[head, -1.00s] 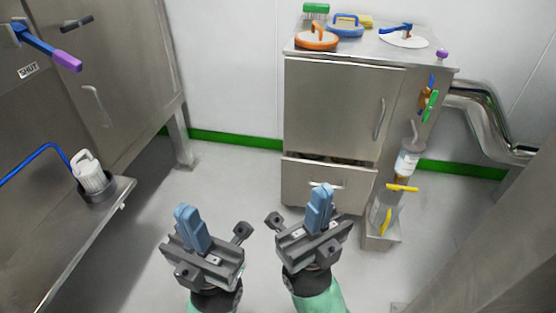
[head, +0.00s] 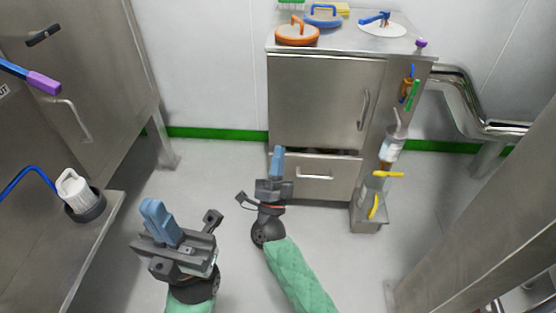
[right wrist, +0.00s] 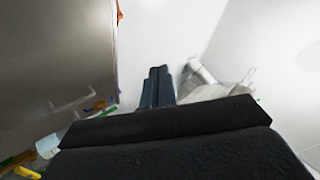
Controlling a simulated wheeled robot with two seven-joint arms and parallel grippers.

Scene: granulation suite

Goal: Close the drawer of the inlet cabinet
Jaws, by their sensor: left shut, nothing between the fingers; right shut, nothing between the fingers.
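The inlet cabinet (head: 318,100) is a steel box against the back wall, its upper door shut. Its drawer (head: 320,178) at the bottom stands out a little, with a dark gap along its top edge and a bar handle (head: 314,176) on its front. My right gripper (head: 277,155) is shut and empty, its blue fingers up beside the drawer front's left end in the picture; I cannot tell whether they touch it. Its shut fingers also show in the right wrist view (right wrist: 158,85). My left gripper (head: 158,218) is shut and empty, lower left, apart from the cabinet.
An orange-handled disc (head: 297,34) and other items lie on the cabinet top. The floor between is clear.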

